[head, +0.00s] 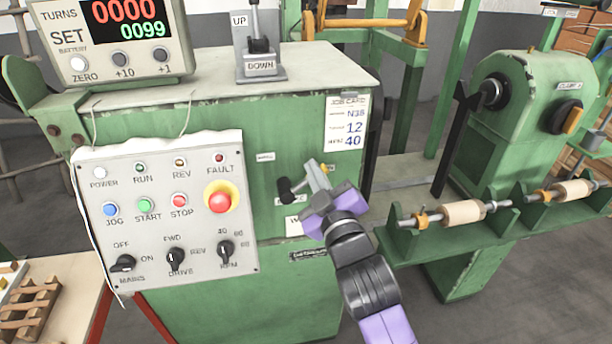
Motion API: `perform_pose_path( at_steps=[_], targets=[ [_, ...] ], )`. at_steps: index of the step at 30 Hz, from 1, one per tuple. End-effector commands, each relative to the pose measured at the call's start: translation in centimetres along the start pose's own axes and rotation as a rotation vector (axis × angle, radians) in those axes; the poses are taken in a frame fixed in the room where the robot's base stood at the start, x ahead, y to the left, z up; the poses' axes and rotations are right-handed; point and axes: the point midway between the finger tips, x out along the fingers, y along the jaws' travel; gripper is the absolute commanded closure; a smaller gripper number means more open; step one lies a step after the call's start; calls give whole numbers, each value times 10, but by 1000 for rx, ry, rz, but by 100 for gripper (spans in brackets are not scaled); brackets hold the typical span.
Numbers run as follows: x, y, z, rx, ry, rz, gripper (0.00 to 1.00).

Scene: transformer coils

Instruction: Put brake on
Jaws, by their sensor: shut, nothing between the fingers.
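A small lever with a black grip (287,189) sits on the green front panel of the machine, just left of my gripper. A white label (290,201) under it is partly covered, so I cannot read it fully. My gripper (316,168) is shut and empty, its fingertips pointing up and toward the panel, close to the right of the lever. I cannot tell whether the fingers touch the lever. A second label (294,226) below is mostly hidden behind my gripper.
The control panel (165,215) with a red emergency button (219,202) is to the left. A job card (346,123) is above right. An up/down lever (259,45) stands on the machine top. Wooden spools (462,212) on a green rack and a green headstock (525,115) are at right.

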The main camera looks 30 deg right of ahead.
Motion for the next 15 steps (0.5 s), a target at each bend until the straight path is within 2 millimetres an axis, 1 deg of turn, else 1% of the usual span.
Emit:
perform_pose_path(
  at_steps=[1,6,15],
  targets=[
    [0,0,4,25,0,5,100],
    [-1,2,9,24,0,5,100],
    [-2,3,14,22,-2,3,100]
  ],
)
